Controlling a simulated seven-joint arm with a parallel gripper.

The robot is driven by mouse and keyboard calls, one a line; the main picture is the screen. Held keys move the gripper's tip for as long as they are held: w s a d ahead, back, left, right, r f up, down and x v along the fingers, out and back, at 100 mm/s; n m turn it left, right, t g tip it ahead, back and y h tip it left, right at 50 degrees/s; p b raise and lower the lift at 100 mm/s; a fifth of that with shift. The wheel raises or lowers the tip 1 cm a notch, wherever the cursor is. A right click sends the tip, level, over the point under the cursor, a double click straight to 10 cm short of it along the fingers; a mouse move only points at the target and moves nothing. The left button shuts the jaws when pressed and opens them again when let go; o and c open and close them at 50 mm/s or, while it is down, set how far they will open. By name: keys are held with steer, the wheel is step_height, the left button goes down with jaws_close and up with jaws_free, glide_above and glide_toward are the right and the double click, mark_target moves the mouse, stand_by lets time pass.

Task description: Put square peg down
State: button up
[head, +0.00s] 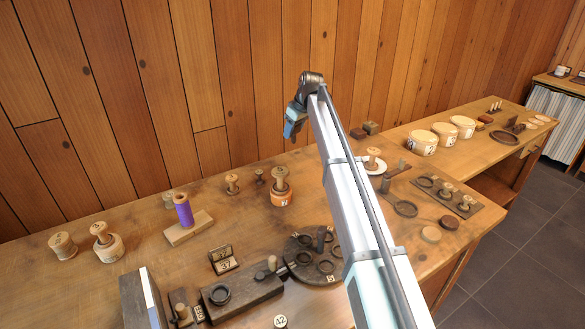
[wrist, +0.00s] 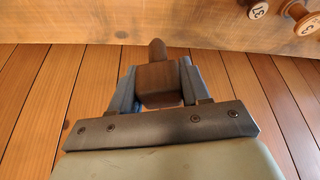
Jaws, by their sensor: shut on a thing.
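The square peg (wrist: 158,84) is a dark brown wooden block with a narrower rounded stub at its far end. In the wrist view it sits between the two blue-grey fingers of my gripper (wrist: 157,72), which is shut on it. In the head view my gripper (head: 290,132) hangs at the end of my raised arm, in front of the plank wall and above the back of the workbench (head: 130,215). The peg cannot be made out in the head view.
A purple spool on a wooden block (head: 187,228), a dark round plate with rings (head: 315,262) and an orange-based spool (head: 280,190) stand on the bench. Round boxes (head: 422,143) stand farther right. Bare bench shows at left.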

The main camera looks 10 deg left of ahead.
steer(key=shift+s+a, duration=0.7)
steer(key=shift+a, duration=0.05)
steer(key=shift+s+d+m, duration=0.15)
steer(key=shift+d+m, duration=0.15)
steer(key=shift+m, duration=0.3)
steer(key=shift+w+d+m+t+h, duration=0.1)
steer(key=shift+w+m+t+h, duration=0.25)
steer(key=shift+m, duration=0.45)
steer(key=shift+s+f, duration=0.1)
steer(key=shift+f, duration=4.9)
steer(key=shift+f, duration=0.2)
steer(key=o, duration=1)
steer(key=shift+o, duration=0.2)
